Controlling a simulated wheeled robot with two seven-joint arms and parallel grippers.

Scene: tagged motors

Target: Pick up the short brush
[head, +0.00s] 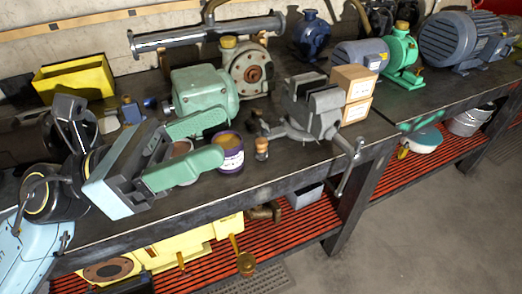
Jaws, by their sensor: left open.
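A small upright item with a tan, wood-coloured body (262,148) stands on the dark workbench (300,178), just left of the vise. It looks like the short brush, but it is too small to be sure. My left gripper (222,136) reaches in from the left over the bench, its two green fingers spread apart. The fingers point right, toward this item, and their tips are short of it. A purple tin (231,158) with a pale label stands by the lower fingertip, between the gripper and the item. My right gripper is out of view.
A grey vise (312,112) with cardboard boxes (354,82) behind it stands right of the item. A green motor (205,92) and pump are behind the fingers. A brownish round-topped thing (181,147) shows between the fingers. The bench front is mostly clear.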

